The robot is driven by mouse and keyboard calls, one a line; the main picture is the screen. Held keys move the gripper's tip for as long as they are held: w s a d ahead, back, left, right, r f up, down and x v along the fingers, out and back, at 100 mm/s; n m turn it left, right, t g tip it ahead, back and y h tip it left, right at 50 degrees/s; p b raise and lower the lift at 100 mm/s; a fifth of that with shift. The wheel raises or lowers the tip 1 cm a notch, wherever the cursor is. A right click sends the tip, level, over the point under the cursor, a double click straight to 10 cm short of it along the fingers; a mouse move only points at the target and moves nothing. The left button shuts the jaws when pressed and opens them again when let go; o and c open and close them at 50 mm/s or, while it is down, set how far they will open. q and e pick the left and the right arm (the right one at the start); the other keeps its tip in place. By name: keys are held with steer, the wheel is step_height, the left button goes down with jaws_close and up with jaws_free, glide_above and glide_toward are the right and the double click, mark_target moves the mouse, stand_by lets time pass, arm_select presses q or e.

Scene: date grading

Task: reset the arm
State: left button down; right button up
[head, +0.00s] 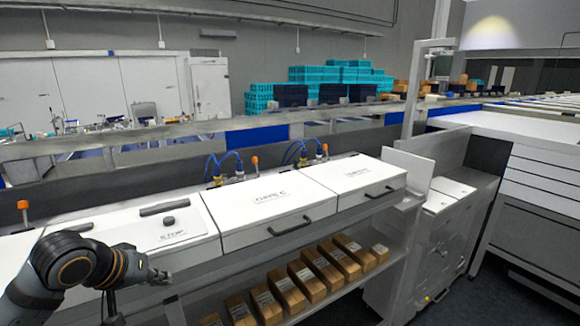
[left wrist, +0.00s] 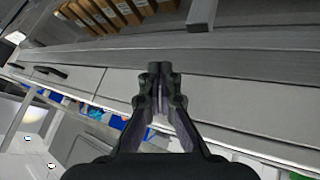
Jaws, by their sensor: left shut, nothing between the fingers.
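My left arm comes in from the lower left of the head view. Its gripper (head: 158,277) hangs in front of the white lidded box marked STOP, near the front edge of the bench. In the left wrist view the gripper (left wrist: 159,68) has its fingertips together, with nothing between them. The bench front and its white lids lie beyond the fingers in that view. My right gripper does not show in either view.
White lidded boxes (head: 268,201) with black handles line the bench. Several brown cartons (head: 289,292) sit on the shelf below. A grey post (head: 412,95) stands to the right. Teal crates (head: 345,76) are stacked at the back. Dark floor is clear at lower right.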

arm_select(q)
steer(key=s+d+f+m+g, duration=0.15)
steer(key=s+f, duration=0.25)
steer(key=f, duration=0.4)
steer(key=s+d+f+m, duration=0.1)
steer(key=s+d+f, duration=0.3)
steer(key=f, duration=0.5)
steer(key=s+a+f+m+g+y, duration=0.1)
steer(key=s+f+y, duration=0.1)
steer(key=s+f, duration=0.35)
steer(key=s+a+f+g+y, duration=0.1)
steer(key=s+f+g, duration=0.15)
steer(key=s, duration=0.55)
step_height(320, 180, down, 31)
steer(key=s+a+b, duration=0.2)
steer(key=s+b, duration=0.1)
steer(key=s+a+f+g+b, duration=0.1)
steer(key=s+f+b, duration=0.1)
steer(key=s+f, duration=1.4)
steer(key=shift+s, duration=0.65)
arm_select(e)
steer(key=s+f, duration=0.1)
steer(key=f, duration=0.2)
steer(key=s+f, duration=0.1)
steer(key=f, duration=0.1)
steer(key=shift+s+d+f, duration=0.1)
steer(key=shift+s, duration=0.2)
